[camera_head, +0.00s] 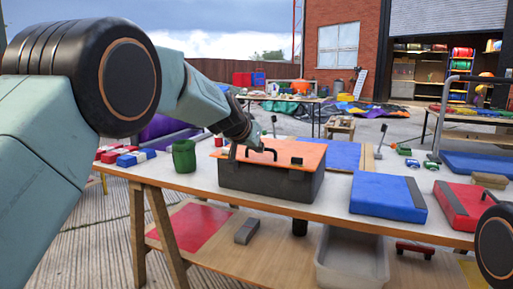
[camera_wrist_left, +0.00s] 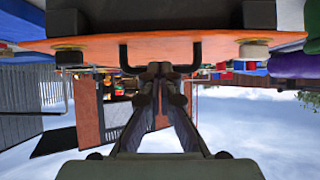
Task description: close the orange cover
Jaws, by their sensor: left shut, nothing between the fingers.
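The orange cover (camera_head: 300,152) lies over the top of a dark grey box (camera_head: 268,183) on the wooden table. It looks nearly flat; any small gap under it is hard to tell. A black handle (camera_head: 262,152) stands on the cover. My left gripper (camera_head: 247,140) reaches down from the left to the cover's left part, beside the handle. In the upside-down left wrist view, the shut, empty fingers (camera_wrist_left: 160,70) are close to the cover's edge (camera_wrist_left: 100,47), between the two ends of the handle (camera_wrist_left: 124,58). Contact is unclear. My right gripper is out of view.
A green cup (camera_head: 184,157) and red, white and blue blocks (camera_head: 127,157) stand left of the box. A blue case (camera_head: 387,195) and a red case (camera_head: 462,204) lie to the right. A grey bin (camera_head: 352,258) is under the table.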

